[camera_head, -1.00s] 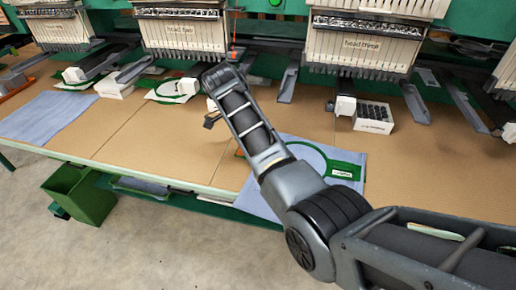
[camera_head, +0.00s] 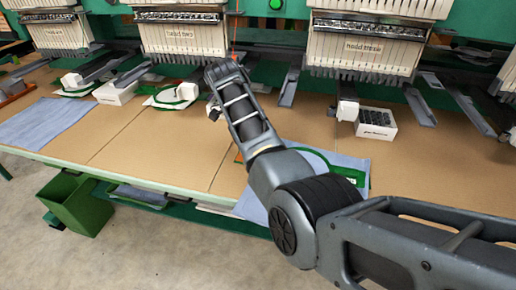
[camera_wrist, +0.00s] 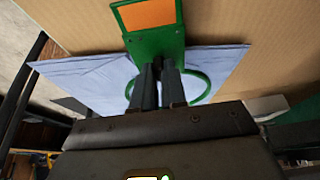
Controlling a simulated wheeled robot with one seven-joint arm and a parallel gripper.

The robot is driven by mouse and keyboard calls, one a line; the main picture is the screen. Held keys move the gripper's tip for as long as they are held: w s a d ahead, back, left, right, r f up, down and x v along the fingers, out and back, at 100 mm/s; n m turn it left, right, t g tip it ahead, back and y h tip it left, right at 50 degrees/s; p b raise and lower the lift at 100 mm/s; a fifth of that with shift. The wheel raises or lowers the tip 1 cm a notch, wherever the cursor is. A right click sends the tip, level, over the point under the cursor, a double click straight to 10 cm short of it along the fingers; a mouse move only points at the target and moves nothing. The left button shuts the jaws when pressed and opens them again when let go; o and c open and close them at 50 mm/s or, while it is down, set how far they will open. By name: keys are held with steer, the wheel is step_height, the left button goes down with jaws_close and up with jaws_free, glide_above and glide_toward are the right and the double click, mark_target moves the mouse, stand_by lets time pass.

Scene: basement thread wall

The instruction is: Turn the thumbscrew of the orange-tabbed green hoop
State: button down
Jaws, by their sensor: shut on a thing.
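The green hoop (camera_head: 320,154) lies on a blue cloth on the table, partly hidden by my arm in the head view. A sliver of its orange tab (camera_head: 238,157) shows left of the arm. In the wrist view the orange tab (camera_wrist: 146,14) sits on a green bracket (camera_wrist: 155,44), with part of the hoop ring (camera_wrist: 203,88) behind my fingers. My gripper (camera_wrist: 161,68) is shut at the bracket's near edge, on the thumbscrew, which the fingertips almost wholly hide. The screw's turn angle cannot be told. The head view does not clearly show the fingertips.
The blue cloth (camera_wrist: 90,75) lies under the hoop. A white box of dark spools (camera_head: 376,123) stands to the right, and machine heads (camera_head: 355,48) line the back. Another hooped piece (camera_head: 172,96) lies behind left. A green bin (camera_head: 82,205) stands below the table's front edge.

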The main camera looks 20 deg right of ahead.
steer(key=c, duration=1.2)
jaws_free()
steer(key=shift+o, duration=0.2)
steer(key=p+v, duration=0.3)
steer(key=v, duration=0.5)
steer(key=shift+s+f, duration=0.1)
